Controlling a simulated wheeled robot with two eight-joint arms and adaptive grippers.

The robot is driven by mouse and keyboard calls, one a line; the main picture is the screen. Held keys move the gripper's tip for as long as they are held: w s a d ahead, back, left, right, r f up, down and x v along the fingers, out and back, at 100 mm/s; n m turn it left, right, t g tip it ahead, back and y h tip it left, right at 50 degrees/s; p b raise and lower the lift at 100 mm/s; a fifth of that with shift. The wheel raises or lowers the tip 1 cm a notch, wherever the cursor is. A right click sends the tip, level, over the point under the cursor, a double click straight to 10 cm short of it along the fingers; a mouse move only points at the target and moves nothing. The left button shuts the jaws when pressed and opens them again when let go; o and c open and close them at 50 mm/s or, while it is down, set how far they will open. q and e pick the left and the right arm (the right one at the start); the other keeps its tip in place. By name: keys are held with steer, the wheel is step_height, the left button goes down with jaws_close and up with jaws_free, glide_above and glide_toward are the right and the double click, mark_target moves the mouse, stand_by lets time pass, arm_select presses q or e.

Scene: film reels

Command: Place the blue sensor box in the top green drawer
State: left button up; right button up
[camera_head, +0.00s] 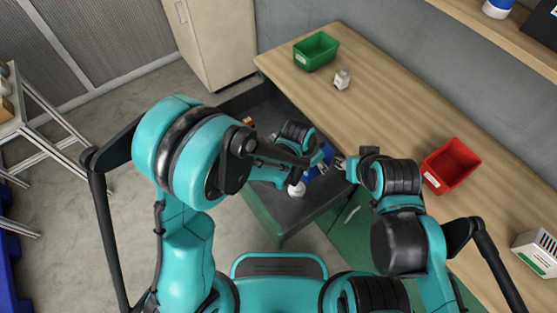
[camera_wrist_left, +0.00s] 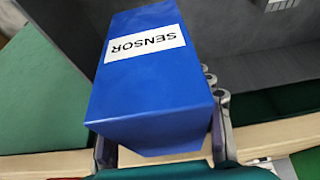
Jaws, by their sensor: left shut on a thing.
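The blue sensor box (camera_wrist_left: 140,90) carries a white SENSOR label and fills the middle of the left wrist view. My left gripper (camera_wrist_left: 163,145) is shut on it. In the head view the box (camera_head: 320,159) is partly hidden by my left gripper and appears over the open drawer. The top green drawer (camera_head: 264,221) is pulled out, with a dark grey interior. My right gripper (camera_head: 341,164) is just right of the box, near the drawer's right side. Its finger opening is too small to make out.
A small white object (camera_head: 297,189) and an orange-brown item (camera_head: 249,121) show in the drawer. On the wooden worktop stand a green bin (camera_head: 316,52), a small white-grey item (camera_head: 342,79), a red bin (camera_head: 451,165) and a white vented box (camera_head: 538,251). Worktop between the bins is mostly clear.

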arm_select(q)
steer(key=shift+w+a+f, duration=0.15)
steer(key=shift+a+f, duration=0.1)
steer(key=shift+f, duration=0.3)
steer(key=w+a+f+b, duration=0.1)
steer(key=a+f, duration=0.1)
steer(key=a, duration=0.1)
steer(key=w+a+f+b, duration=0.1)
steer(key=w+a+f, duration=0.1)
steer(key=a, duration=0.1)
steer(key=w+a+f+b, duration=0.2)
steer(key=a, duration=0.2)
steer(key=shift+f, duration=0.35)
steer(key=shift+f+b, duration=1.1)
steer(key=shift+f, duration=0.8)
steer(key=shift+f, duration=0.15)
steer(key=o, duration=1.3)
steer(key=shift+o, duration=0.2)
